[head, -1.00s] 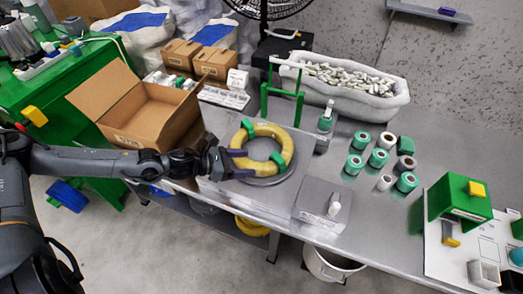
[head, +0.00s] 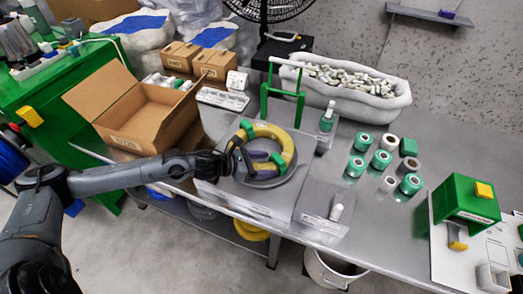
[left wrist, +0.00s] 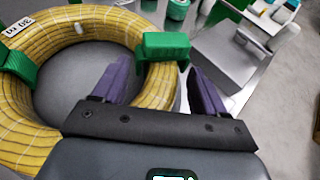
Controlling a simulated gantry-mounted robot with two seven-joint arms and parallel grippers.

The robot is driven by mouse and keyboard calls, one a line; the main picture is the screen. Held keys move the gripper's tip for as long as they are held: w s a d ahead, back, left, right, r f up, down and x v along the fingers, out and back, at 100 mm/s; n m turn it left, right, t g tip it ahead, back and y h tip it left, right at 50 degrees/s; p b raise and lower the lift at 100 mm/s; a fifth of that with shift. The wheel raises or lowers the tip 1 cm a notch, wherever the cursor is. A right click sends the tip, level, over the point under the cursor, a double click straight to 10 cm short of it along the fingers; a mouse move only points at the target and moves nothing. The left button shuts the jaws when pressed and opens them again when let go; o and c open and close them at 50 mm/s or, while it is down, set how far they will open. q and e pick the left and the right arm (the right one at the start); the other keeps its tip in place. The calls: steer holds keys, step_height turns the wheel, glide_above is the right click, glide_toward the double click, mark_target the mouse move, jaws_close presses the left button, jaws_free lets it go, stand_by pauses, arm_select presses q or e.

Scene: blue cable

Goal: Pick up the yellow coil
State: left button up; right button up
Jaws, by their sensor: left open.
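The yellow coil (head: 273,130) lies on a round grey base on the metal table in the head view, with green clips (left wrist: 166,46) on its ring. In the left wrist view the coil (left wrist: 158,88) fills the left and middle of the picture. My left gripper (head: 268,162) is open over the coil's near right part. In the left wrist view its two purple fingers (left wrist: 160,85) stand on either side of the ring, just below a green clip. Whether they touch the coil I cannot tell. My right gripper is not in view.
An open cardboard box (head: 145,112) stands left of the coil. A green frame (head: 287,98) stands behind it.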

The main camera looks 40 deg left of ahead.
arm_select(q)
jaws_close()
steer(key=shift+d+r, duration=0.1)
stand_by(0.6)
